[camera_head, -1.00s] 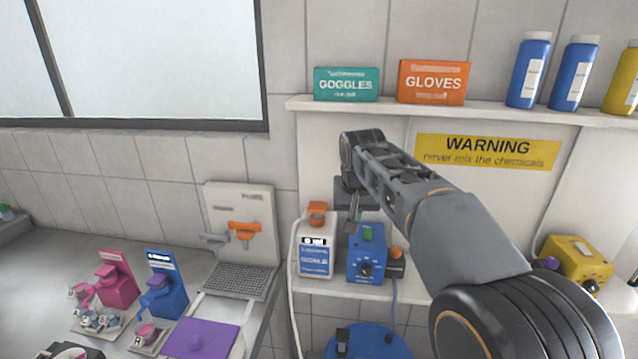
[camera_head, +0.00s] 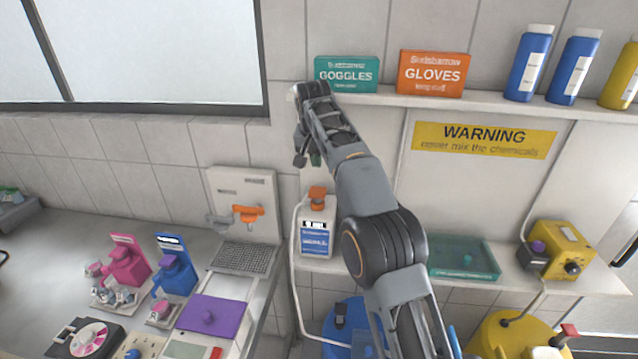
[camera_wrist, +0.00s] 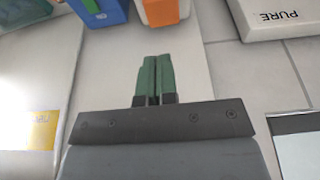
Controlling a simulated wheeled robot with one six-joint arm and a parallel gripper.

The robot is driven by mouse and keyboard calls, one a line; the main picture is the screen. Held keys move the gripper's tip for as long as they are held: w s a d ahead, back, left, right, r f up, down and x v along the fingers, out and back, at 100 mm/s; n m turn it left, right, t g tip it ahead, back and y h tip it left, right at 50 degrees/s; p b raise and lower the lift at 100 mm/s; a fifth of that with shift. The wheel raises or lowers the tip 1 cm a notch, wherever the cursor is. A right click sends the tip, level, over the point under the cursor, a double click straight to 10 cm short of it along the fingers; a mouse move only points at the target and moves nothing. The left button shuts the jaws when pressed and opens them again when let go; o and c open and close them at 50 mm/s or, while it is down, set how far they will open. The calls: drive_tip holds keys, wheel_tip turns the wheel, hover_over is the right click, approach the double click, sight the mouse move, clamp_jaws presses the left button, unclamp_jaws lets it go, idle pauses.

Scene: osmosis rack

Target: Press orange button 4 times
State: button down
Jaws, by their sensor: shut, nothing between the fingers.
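The orange button (camera_head: 318,193) sits on top of a small white unit with a blue label (camera_head: 314,240) on the lower shelf. My gripper (camera_head: 316,159) is above the orange button, apart from it in the head view, with its green fingertips pointing down. In the wrist view my gripper (camera_wrist: 154,72) has its two green fingers together with nothing between them. The orange button (camera_wrist: 160,12) shows in that view just past the fingertips, at the top edge. A blue device (camera_wrist: 98,10) stands beside it; my arm hides it in the head view.
A teal tray (camera_head: 465,258) and a yellow device (camera_head: 568,250) stand on the lower shelf to the right. An upper shelf (camera_head: 390,99) holds goggles and gloves boxes and bottles. A dispenser panel (camera_head: 243,198) is to the left.

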sight(319, 192)
drive_tip(key=shift+f, duration=0.1)
drive_tip(key=b+x, duration=0.1)
drive_tip(key=x, duration=0.8)
drive_tip(key=shift+w+f, duration=0.1)
drive_tip(key=shift+f, duration=0.3)
drive_tip(key=shift+f+b, duration=0.65)
drive_tip(key=shift+f, duration=0.8)
drive_tip(key=p+v, duration=0.2)
drive_tip(key=v, duration=0.8)
drive_tip(key=shift+r+p, duration=0.15)
drive_tip(key=shift+p, duration=0.25)
drive_tip(key=shift+d, duration=0.15)
